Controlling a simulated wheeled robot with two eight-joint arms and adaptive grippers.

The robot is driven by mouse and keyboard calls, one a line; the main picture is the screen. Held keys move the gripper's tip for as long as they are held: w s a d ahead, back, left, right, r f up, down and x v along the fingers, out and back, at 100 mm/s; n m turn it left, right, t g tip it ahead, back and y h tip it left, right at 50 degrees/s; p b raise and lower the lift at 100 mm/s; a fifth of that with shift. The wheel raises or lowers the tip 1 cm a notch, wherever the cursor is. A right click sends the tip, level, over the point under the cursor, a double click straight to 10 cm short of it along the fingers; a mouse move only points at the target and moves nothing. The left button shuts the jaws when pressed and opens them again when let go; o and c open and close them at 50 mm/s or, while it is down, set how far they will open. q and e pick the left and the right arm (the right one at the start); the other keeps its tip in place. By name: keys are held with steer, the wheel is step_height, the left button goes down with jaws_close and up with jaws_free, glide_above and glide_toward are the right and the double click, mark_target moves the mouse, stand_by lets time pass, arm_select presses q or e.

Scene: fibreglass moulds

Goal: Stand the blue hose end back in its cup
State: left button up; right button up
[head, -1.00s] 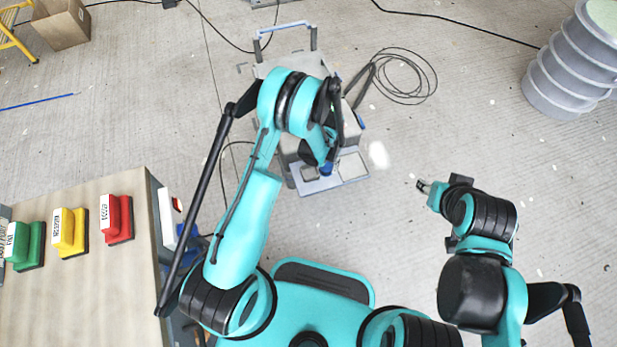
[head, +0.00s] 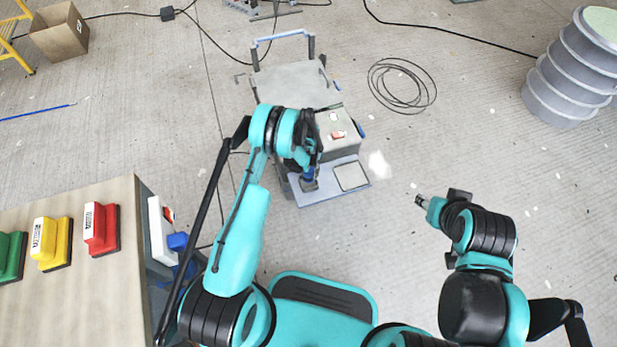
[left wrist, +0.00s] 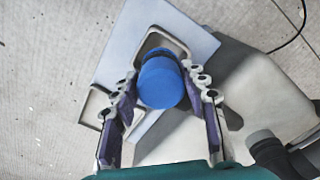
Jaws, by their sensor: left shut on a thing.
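The blue hose end (left wrist: 160,82) shows in the left wrist view as a round blue cap between my left gripper's fingers (left wrist: 160,110), which are shut on it. In the head view the hose end (head: 309,174) is a small blue patch under my left gripper (head: 308,163). Below it is the left recess, the cup (head: 309,186), in the grey front tray (head: 325,198) of a grey machine. The wrist view shows the cup's rounded rim (left wrist: 163,32) behind the cap. How deep the hose end sits is hidden. My right gripper (head: 421,201) is over bare floor, away from the machine.
The machine's body (head: 290,84) has a handle at the back. A wooden-topped bench (head: 60,290) with red, yellow and green blocks stands at left. A cable coil (head: 402,86) lies right of the machine, and a ribbed grey drum (head: 565,80) stands further right.

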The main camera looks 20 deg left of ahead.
mark_target(309, 176)
arm_select(q)
step_height(309, 176, down, 4)
steer(key=shift+r+b, duration=0.1)
steer(key=shift+b, duration=0.75)
steer(key=shift+r, duration=0.1)
steer(key=o, duration=1.1)
steer(key=shift+f, duration=0.2)
